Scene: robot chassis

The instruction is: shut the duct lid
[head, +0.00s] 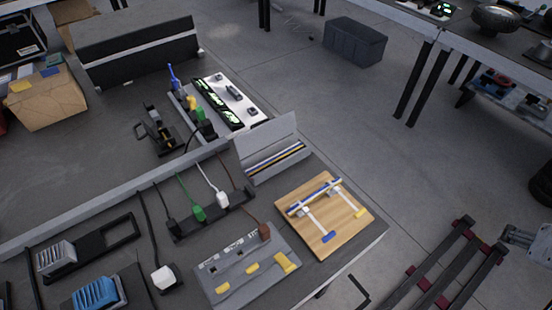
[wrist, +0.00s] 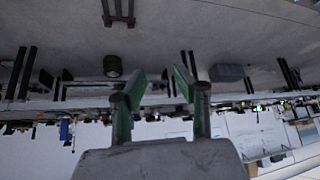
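The grey wire duct (head: 282,170) sits on the bench near its right end, with several coloured wires lying along it. Its grey lid (head: 266,137) stands raised and tilted at the far side, leaving the wires exposed. My gripper (wrist: 160,86) shows in the wrist view with its two green-and-dark fingers apart and nothing between them. It points out over the room, away from the duct. I cannot make out the duct in the wrist view, and the gripper's fingers are not clearly visible in the head view.
A wooden board (head: 322,240) with blue and yellow parts lies right of the duct. A black power strip (head: 212,213) with plugs stands at its left, and a grey panel (head: 247,270) in front. A white tray (head: 232,98) is behind. Open floor (head: 330,120) lies beyond the bench's right edge.

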